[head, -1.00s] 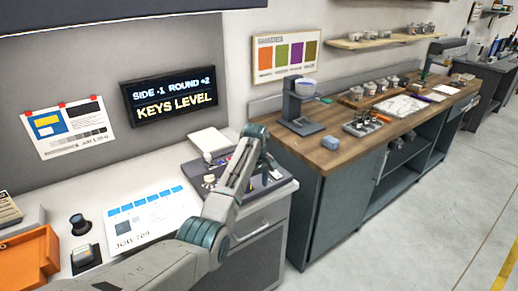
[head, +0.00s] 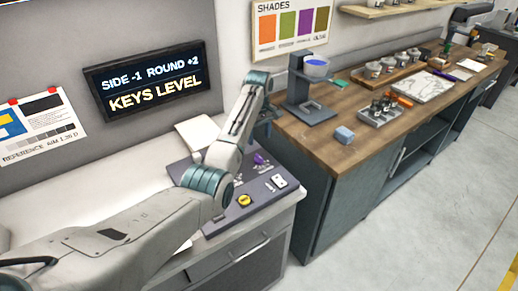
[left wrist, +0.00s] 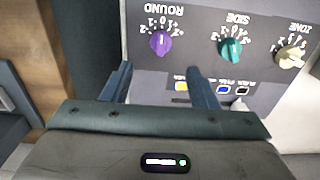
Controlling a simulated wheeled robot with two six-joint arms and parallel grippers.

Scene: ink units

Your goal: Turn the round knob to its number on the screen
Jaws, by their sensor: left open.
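The screen (head: 145,82) reads "SIDE -1 ROUND +2" and "KEYS LEVEL". The purple round knob (head: 260,159) stands on the dark control panel (head: 220,222) on the white bench. In the left wrist view the purple knob (left wrist: 160,43) sits by the upside-down label "ROUND"; its pale mark points up in the picture, and the scale digits are too small to read surely. A teal knob (left wrist: 232,50) labelled "SIDE" and a beige knob (left wrist: 290,57) labelled "ZONE" stand to its right. My left gripper (left wrist: 160,70) is open and empty, its fingertips just short of the purple knob, apart from it.
A yellow button (head: 244,200) and a white switch plate (head: 279,181) are on the panel. Small colored keys (left wrist: 223,89) show near the right finger. A grey stand with a blue-filled cup (head: 316,66) is on the wooden counter (head: 328,148) to the right.

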